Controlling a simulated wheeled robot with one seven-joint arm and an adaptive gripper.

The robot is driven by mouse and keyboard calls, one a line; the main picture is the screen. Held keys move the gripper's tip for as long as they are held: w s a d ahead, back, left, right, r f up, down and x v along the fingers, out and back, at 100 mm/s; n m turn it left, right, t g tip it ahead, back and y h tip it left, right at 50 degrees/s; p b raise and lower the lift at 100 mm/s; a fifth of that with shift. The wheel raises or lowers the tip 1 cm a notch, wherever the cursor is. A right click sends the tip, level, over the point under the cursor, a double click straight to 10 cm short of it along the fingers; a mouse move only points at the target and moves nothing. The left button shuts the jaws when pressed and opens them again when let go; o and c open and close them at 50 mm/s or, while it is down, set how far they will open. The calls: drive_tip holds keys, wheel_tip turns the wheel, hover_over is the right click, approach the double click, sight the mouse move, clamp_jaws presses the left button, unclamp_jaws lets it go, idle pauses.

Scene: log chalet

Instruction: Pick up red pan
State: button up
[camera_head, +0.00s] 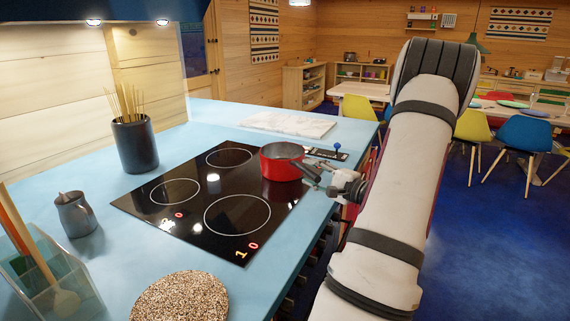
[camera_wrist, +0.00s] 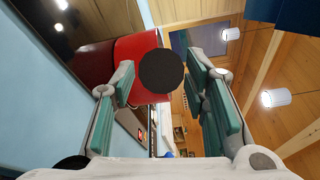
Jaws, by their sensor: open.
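The red pan (camera_head: 283,169) stands at the right rear of the black glass cooktop (camera_head: 165,214). My gripper (camera_head: 322,178) is just to the right of the pan, by the counter's right edge. In the wrist view my gripper (camera_wrist: 160,88) is open, with a teal-padded finger on each side. The red pan (camera_wrist: 132,46) is ahead, toward the left finger. The dark round end of its handle (camera_wrist: 161,71) shows end-on in the gap between the fingers. I cannot tell whether either finger touches it.
A white marble board (camera_head: 288,124) lies behind the cooktop. A dark pot of thin sticks (camera_head: 134,146), a grey jug (camera_head: 75,216), a clear utensil holder (camera_head: 50,275) and a speckled round mat (camera_head: 180,298) are on the blue counter. Open blue floor (camera_head: 480,240) lies right.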

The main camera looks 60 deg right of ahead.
drive_tip(key=shift+x, duration=1.25)
drive_tip(key=shift+c, duration=0.5)
clamp_jaws()
drive_tip(key=shift+r, duration=0.2)
